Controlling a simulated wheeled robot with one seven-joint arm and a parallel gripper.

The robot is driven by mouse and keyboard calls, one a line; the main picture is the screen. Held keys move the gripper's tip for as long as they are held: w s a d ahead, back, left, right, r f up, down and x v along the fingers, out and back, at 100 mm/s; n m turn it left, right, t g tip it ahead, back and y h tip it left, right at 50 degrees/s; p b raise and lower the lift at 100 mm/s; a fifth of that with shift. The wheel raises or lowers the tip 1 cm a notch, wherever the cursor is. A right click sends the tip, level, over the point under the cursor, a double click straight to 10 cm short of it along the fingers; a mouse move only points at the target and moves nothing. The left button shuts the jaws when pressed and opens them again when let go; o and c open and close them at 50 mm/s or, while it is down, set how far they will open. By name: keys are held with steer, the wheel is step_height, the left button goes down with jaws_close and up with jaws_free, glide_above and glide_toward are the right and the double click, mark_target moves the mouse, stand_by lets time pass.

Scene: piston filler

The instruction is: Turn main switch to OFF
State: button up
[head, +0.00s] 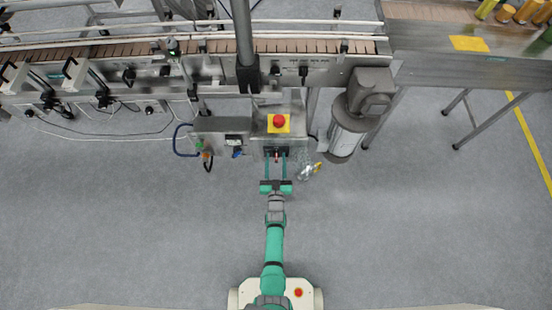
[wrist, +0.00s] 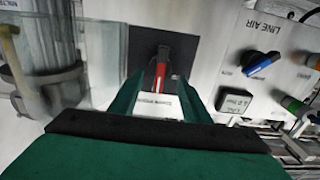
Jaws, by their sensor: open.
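The main switch (wrist: 161,72) is a red handle on a dark square plate, with a small white label below it. In the wrist view it stands close to upright in the picture, slightly tilted. In the head view the switch (head: 276,157) is a small red spot on the front of the control box. My gripper (wrist: 161,95) is open, with one green finger on each side of the handle and gaps between. In the head view my gripper (head: 276,165) reaches up to the box front. I cannot tell whether the fingertips touch the plate.
A blue LINE AIR knob (wrist: 262,63) is on the panel right of the switch. A red emergency button (head: 279,121) on a yellow plate tops the box. A motor (head: 345,140) hangs to its right. A conveyor (head: 180,48) runs behind. The floor around my base is clear.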

steer(key=shift+w+d, duration=0.1)
steer(key=shift+w, duration=0.25)
steer(key=shift+c, duration=0.5)
steer(key=c, duration=0.9)
